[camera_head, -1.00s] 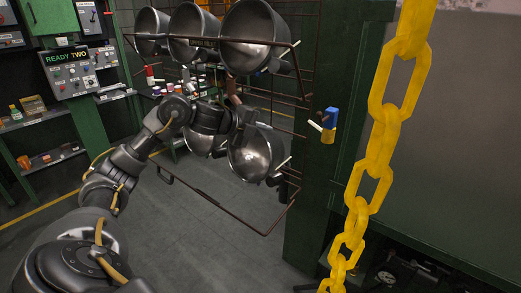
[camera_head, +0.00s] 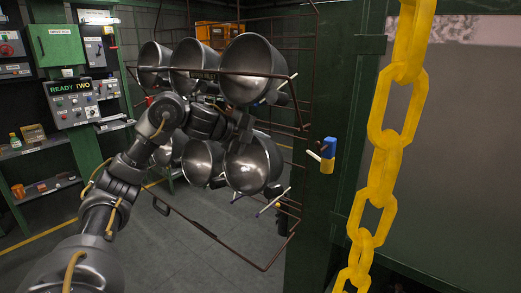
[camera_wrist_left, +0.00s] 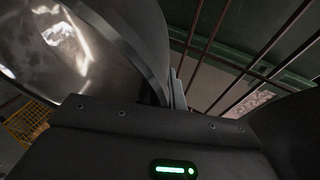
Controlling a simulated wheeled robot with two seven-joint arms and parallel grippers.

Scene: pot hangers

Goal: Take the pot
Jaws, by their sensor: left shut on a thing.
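Several dark metal pots hang in two rows on a brown wire rack, with the upper right pot (camera_head: 253,68) the largest in the top row. The lower right pot (camera_head: 254,168) has its shiny open mouth toward me. My left gripper (camera_head: 243,131) is at the top of its rim, shut on it; the fingertips are partly hidden. In the left wrist view a pot's shiny inside and rim (camera_wrist_left: 125,45) fill the upper left, close to a finger (camera_wrist_left: 178,90). My right gripper is not in view.
The rack's front bar (camera_head: 215,235) runs below the pots, with rods sticking out at the right. A green post carries a blue and yellow piece (camera_head: 328,155). A yellow chain (camera_head: 382,165) hangs close at right. Shelves (camera_head: 40,150) stand at left.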

